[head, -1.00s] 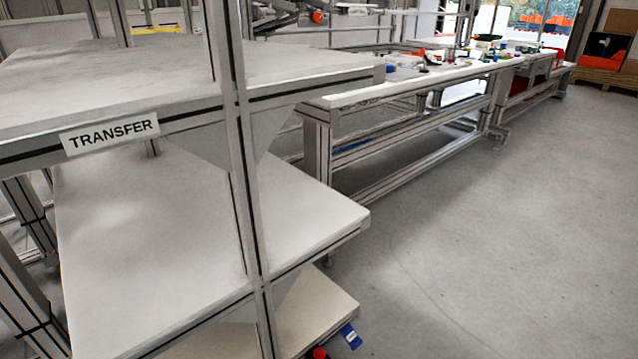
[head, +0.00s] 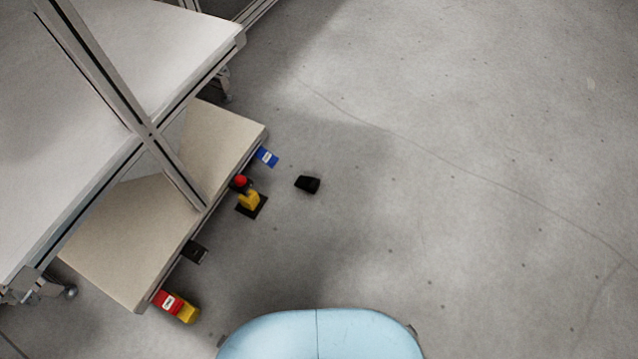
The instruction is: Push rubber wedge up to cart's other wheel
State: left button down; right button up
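A small black block (head: 307,184), which looks like the rubber wedge, lies alone on the grey floor. It is apart from the cart, right of its beige lower deck (head: 150,215). A caster wheel (head: 70,292) shows at the lower left under the grey shelf, and another (head: 227,96) shows at the shelf's far end. A dark piece (head: 195,252) sits at the deck's edge; I cannot tell whether it is a wheel or a second wedge. Wheels under the deck are hidden. Neither of my grippers is in view.
Along the deck's edge are a blue tab (head: 267,156), a yellow post with a red knob (head: 249,200) on a dark plate, and a red and yellow piece (head: 176,305). A metal upright (head: 120,100) rises in front of the grey shelf (head: 165,45). The floor to the right is clear.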

aim_at(310, 185)
jog(key=u, duration=0.8)
jog(key=i+l+u, duration=0.1)
jog(key=l+u, duration=0.3)
jog(key=i+l+u, duration=0.1)
jog(key=l+u, duration=1)
jog(key=j, duration=0.1)
